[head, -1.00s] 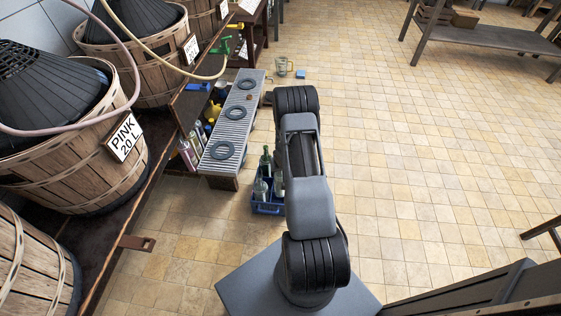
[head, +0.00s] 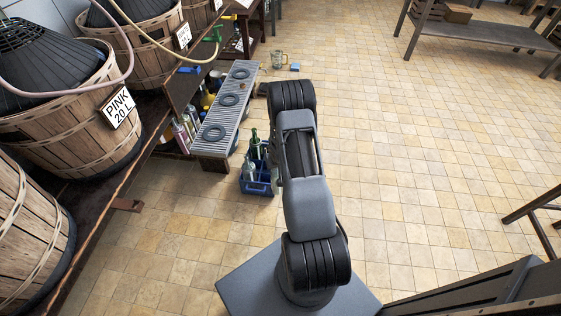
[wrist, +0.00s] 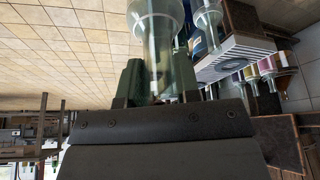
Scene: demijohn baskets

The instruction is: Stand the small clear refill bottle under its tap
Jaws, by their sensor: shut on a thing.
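My gripper (wrist: 155,82) is shut on a clear glass bottle (wrist: 157,40) in the wrist view, with a finger on each side of it. In the head view my own arm hides the gripper and the held bottle. A low bench (head: 213,139) with a grey slatted top stands left of my arm, with several dark rings on it. A green tap (head: 216,33) and a yellow tap (head: 230,16) show beyond the baskets. The tap belonging to the bottle cannot be told.
A blue crate (head: 257,187) with green and clear bottles stands on the floor close left of my arm. A glass jug (head: 279,59) stands on the floor.

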